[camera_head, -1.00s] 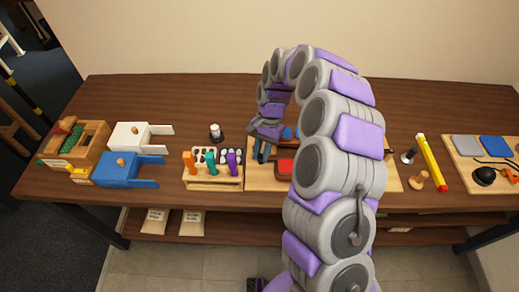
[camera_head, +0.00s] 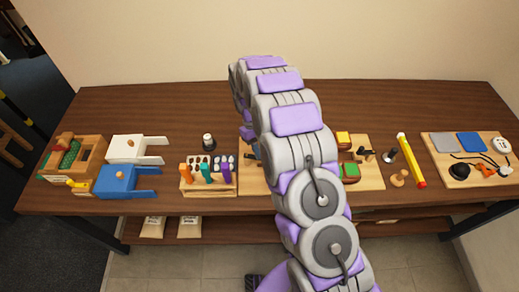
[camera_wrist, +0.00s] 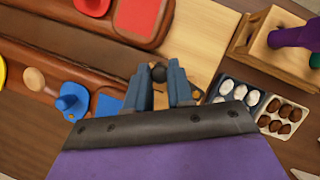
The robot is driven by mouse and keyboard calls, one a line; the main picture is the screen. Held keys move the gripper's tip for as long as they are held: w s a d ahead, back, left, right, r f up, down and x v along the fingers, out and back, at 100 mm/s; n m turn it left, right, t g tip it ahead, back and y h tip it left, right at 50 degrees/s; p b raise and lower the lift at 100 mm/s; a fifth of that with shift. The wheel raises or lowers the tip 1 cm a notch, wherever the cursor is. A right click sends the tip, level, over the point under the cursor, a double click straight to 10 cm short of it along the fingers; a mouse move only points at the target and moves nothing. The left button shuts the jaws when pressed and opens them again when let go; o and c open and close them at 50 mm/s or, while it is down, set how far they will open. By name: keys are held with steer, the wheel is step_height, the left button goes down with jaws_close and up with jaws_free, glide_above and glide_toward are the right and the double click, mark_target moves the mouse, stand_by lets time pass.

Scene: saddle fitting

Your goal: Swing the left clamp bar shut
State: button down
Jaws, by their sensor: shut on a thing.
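In the wrist view my gripper (camera_wrist: 161,88) has its two blue-grey fingers on either side of a small dark round knob (camera_wrist: 158,72) and is shut on it. I take the knob to be part of the left clamp bar, but the rest of the bar is hidden by the fingers. Beside it lie the pale fixture board (camera_wrist: 203,35) and a dark brown wooden piece with a red pad (camera_wrist: 141,14) and blue parts (camera_wrist: 107,106). In the head view my arm covers the gripper and the middle of the board (camera_head: 371,182). A black clamp handle (camera_head: 366,155) shows on the board's right side.
The tool holder (camera_head: 207,188) with coloured handles stands just left of the board. An egg-style tray (camera_wrist: 284,117) is close right of my fingers. Right of the board are a yellow level (camera_head: 411,160) and a tool board (camera_head: 456,170). The table's back strip is clear.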

steer(key=shift+w+n+t+h+p, duration=0.25)
steer(key=shift+n+p, duration=0.2)
steer(key=shift+n, duration=0.3)
steer(key=shift+w+n+t+h+p, duration=0.15)
steer(key=shift+w+n+p, duration=0.25)
steer(key=shift+n, duration=0.35)
steer(key=c, duration=1)
jaws_free()
steer(key=shift+a, duration=0.1)
steer(key=p+v, duration=0.1)
steer(key=v, duration=1.6)
steer(key=shift+w+a+r, duration=0.1)
steer(key=shift+w+a, duration=0.05)
steer(key=shift+a, duration=0.05)
